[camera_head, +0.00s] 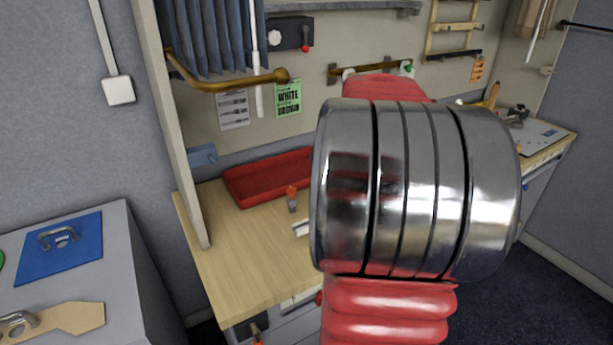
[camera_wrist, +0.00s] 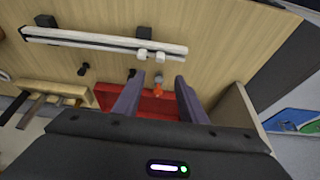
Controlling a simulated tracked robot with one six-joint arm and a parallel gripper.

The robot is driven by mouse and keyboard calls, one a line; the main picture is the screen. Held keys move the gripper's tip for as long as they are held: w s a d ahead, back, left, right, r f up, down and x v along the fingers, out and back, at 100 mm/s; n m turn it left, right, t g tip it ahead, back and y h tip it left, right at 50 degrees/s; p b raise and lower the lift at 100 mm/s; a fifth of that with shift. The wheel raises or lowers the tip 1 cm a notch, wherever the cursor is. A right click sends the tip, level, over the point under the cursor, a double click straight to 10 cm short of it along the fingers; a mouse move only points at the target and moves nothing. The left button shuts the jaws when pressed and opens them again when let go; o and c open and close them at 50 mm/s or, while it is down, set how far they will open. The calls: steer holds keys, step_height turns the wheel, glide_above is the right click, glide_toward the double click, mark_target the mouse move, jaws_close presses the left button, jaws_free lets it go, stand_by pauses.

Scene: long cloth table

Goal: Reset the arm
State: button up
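My gripper (camera_wrist: 159,79) shows in the wrist view, with its two dark fingers spread apart and a clear gap between them. I see nothing held in it. A small orange-tipped item (camera_wrist: 158,89) shows in the gap, seemingly beyond the fingers; its distance is hard to tell. My red and silver arm fills the middle and right of the head view and hides much of the bench. My gripper cannot be made out in that view.
A wooden workbench (camera_head: 235,262) carries a red tray (camera_head: 268,181) against the wall and an orange-topped tool (camera_head: 292,198). A grey cabinet with a blue plate (camera_head: 60,247) stands at left. A white rail (camera_wrist: 100,41) crosses the wrist view. Dark floor lies at lower right.

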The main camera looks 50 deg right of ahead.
steer(key=shift+m, duration=0.3)
steer(key=s+a+n, duration=0.2)
steer(key=s+a, duration=0.2)
steer(key=a, duration=1.6)
steer(key=s+a+n+t+y, duration=0.1)
steer(key=s+a, duration=0.3)
steer(key=a, duration=1.5)
steer(key=shift+s+a+r+n, duration=0.15)
steer(key=shift+s+a+n, duration=0.15)
steer(key=shift+a+n, duration=0.1)
steer(key=shift+d, duration=0.1)
